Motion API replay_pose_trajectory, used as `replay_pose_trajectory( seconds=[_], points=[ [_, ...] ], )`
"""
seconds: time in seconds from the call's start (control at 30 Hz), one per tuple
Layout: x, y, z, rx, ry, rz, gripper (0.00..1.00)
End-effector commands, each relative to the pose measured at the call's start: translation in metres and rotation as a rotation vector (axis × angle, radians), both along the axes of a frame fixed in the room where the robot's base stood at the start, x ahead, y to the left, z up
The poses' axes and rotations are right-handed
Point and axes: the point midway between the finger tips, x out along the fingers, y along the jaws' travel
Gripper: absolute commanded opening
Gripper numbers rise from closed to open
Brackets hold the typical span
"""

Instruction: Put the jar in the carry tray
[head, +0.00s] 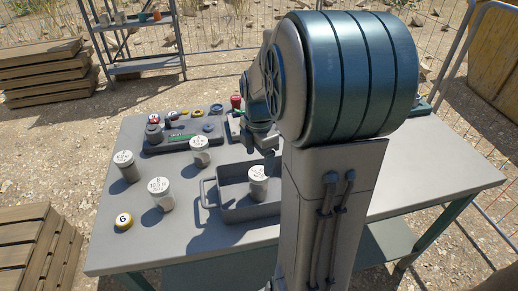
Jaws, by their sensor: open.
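The grey carry tray (232,214) sits on the table and has a handle loop at its left end. A white-lidded jar (258,189) stands upright inside it; my arm hides the tray's right part. Similar white-lidded jars stand on the table left of the tray: a large one (161,199), one at the far left (128,172) and one behind the tray (200,157). The frame does not show which jar is the task's. My gripper (265,153) is open, pointing down near the tray's back edge, apart from the jar in the tray. My arm partly hides it.
A dark rack (180,143) with several small knobs or caps stands at the back left. A red-topped item (236,102) is behind my gripper.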

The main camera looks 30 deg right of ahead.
Motion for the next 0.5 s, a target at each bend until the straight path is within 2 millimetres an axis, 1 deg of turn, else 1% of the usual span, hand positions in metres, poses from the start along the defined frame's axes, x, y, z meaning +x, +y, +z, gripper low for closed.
replay_pose_trajectory(
  seconds=[0.03,0.1,0.27,0.37,0.5],
  points=[
    [0.001,0.000,0.009,-0.001,-0.003,0.000,0.75],
    [0.001,0.000,0.017,-0.001,-0.002,0.001,0.75],
    [-0.002,0.003,0.027,-0.003,-0.003,-0.019,0.75],
    [-0.007,0.012,0.032,-0.010,-0.015,-0.097,0.75],
    [-0.023,0.034,0.042,-0.021,-0.055,-0.312,0.75]
  ],
)
